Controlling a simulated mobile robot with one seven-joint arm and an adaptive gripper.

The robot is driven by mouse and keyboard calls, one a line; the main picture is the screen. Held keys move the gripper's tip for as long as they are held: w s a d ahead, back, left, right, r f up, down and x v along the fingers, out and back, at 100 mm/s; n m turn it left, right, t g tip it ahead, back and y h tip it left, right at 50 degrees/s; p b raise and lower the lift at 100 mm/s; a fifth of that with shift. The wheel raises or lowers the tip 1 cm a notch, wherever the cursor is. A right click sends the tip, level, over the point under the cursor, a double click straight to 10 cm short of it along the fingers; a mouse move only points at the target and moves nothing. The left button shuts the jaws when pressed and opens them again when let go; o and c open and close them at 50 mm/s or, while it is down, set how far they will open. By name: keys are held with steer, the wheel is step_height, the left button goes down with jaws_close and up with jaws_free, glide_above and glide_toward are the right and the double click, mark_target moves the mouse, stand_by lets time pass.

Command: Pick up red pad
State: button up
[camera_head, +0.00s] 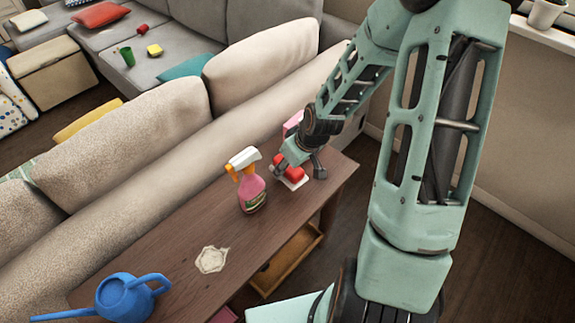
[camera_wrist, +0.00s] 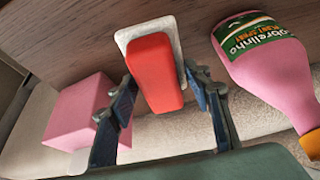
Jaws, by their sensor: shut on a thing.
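The red pad (camera_head: 291,169) has a white layer along its underside and is at the right end of the wooden console table. In the wrist view the red pad (camera_wrist: 157,75) is between the two fingers of my gripper (camera_wrist: 158,92). My gripper (camera_head: 298,171) is shut on it, with a finger on each side. I cannot tell whether the white layer still touches the table top.
A pink spray bottle (camera_head: 251,189) stands close to the left of my gripper. A pink box (camera_wrist: 82,117) is close on the other side. A sofa (camera_head: 130,138) runs behind.

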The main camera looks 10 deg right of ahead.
mark_target(292, 170)
steer(key=s+r+p, duration=0.1)
steer(key=r, duration=0.1)
steer(key=s+d+r+p, duration=0.1)
steer(key=p, duration=0.1)
steer(key=s+r+p, duration=0.2)
steer(key=shift+d+r, duration=0.25)
steer(key=shift+r, duration=0.1)
steer(key=s+d+r+p, duration=0.2)
steer(key=s+r+p, duration=0.1)
steer(key=s+p, duration=0.4)
steer(key=shift+s+d+r+p, duration=0.15)
steer(key=shift+d+r+p, duration=0.15)
steer(key=shift+p, duration=0.6)
steer(key=shift+s+r+p, duration=0.1)
steer(key=shift+p, duration=0.4)
steer(key=shift+s+d+p, duration=0.25)
steer(key=shift+s+p, duration=0.4)
steer(key=shift+p, duration=1.05)
